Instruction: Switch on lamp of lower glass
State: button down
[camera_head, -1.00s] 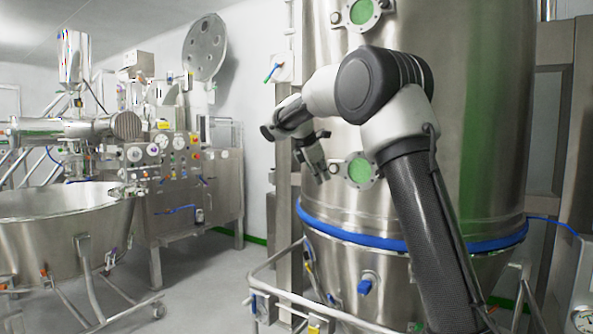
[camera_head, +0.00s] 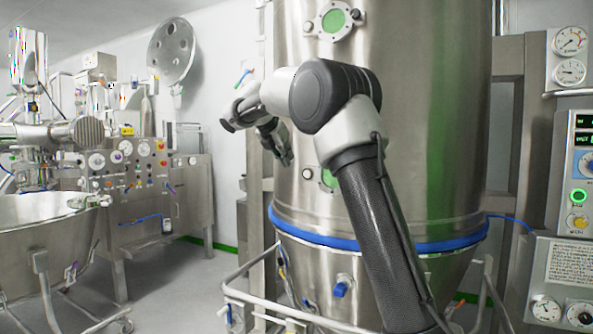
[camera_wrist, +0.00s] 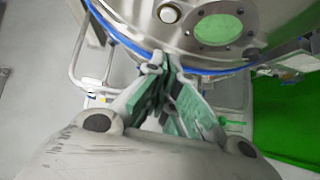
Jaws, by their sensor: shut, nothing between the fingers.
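The lower glass (camera_head: 328,178) is a green round window in a bolted metal ring on the steel vessel, partly hidden behind my arm in the head view. It shows whole in the wrist view (camera_wrist: 219,29). A small round light-coloured knob (camera_head: 307,173) sits just left of the glass; it also shows in the wrist view (camera_wrist: 169,13). My gripper (camera_head: 288,160) is shut and empty, left of the knob and slightly higher in the head view. In the wrist view my fingertips (camera_wrist: 168,65) are below the knob in the picture, apart from it.
The upper glass (camera_head: 335,20), with its own knob (camera_head: 308,27), is higher on the vessel (camera_head: 430,110). A blue ring (camera_head: 350,243) circles the vessel below the lower glass. A tubular rail (camera_head: 262,305) surrounds its base. A control panel (camera_head: 577,190) with gauges stands right.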

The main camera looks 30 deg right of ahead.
aim_at(302, 174)
jog(key=x, duration=0.4)
jog(key=d+r+x, duration=0.1)
jog(key=x, duration=0.3)
jog(key=w+r+x, duration=0.1)
jog(key=x, duration=0.3)
jog(key=shift+w+d+f, duration=0.15)
jog(key=shift+d, duration=0.35)
